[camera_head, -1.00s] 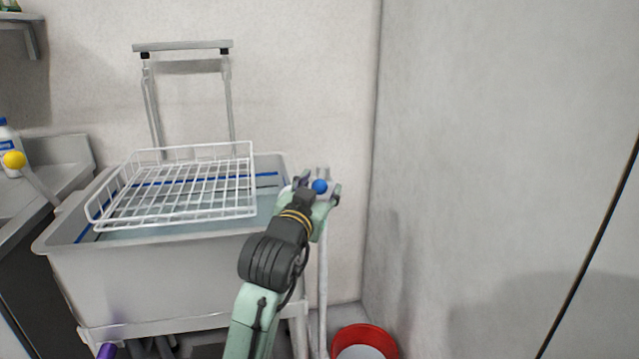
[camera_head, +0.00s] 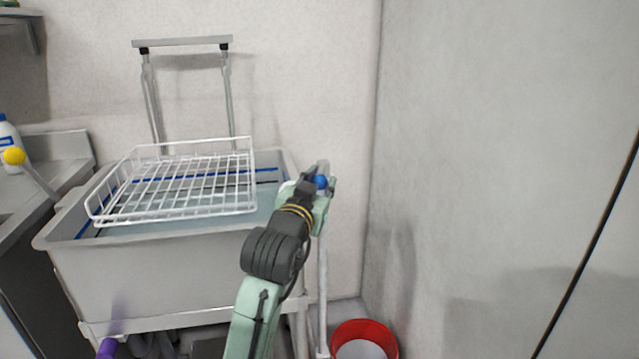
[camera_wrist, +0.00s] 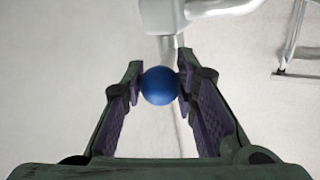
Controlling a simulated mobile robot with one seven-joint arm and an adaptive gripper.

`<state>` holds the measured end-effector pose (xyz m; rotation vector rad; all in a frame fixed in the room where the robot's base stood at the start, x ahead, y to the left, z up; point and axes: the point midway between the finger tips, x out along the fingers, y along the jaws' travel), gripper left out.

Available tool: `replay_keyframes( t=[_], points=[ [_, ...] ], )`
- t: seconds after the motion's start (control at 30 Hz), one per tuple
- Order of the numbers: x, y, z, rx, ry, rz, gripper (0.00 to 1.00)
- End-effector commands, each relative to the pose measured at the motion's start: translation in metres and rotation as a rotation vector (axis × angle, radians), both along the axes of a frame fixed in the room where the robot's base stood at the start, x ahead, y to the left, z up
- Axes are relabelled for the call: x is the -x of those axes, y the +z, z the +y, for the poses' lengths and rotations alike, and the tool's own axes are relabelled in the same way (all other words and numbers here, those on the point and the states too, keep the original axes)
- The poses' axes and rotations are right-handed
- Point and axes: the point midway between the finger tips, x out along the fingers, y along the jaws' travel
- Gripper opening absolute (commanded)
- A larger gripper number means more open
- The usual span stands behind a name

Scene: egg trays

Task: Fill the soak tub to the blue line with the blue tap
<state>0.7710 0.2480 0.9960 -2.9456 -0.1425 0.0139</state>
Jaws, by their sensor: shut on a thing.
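The blue tap's round blue knob (camera_wrist: 160,86) sits between the fingertips of my gripper (camera_wrist: 157,88) in the wrist view, with a finger against each side. The knob also shows at my gripper (camera_head: 318,182) in the head view, at the top of a pale standing pipe (camera_head: 322,270). The grey soak tub (camera_head: 150,275) stands to the left of the pipe. It holds water (camera_head: 262,208), and a blue line (camera_head: 266,170) shows on its inner wall above the water at the back. My arm hides the tub's right front corner.
A white wire basket (camera_head: 180,215) is over the tub, below a grey lift frame (camera_head: 182,42). A yellow knob on a lever (camera_head: 14,156) is at the left. A red bucket (camera_head: 364,330) stands on the floor by the right wall.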

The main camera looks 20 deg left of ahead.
Motion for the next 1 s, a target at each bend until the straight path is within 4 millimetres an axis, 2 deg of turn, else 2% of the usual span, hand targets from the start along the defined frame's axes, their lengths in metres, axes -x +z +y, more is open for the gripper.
replay_keyframes(
  t=[0.57, 1.0],
  points=[
    [-0.001, 0.0, -0.002, -0.001, 0.009, 0.0, 0.0],
    [-0.011, 0.0, -0.023, 0.0, 0.242, 0.001, 0.0]
  ],
)
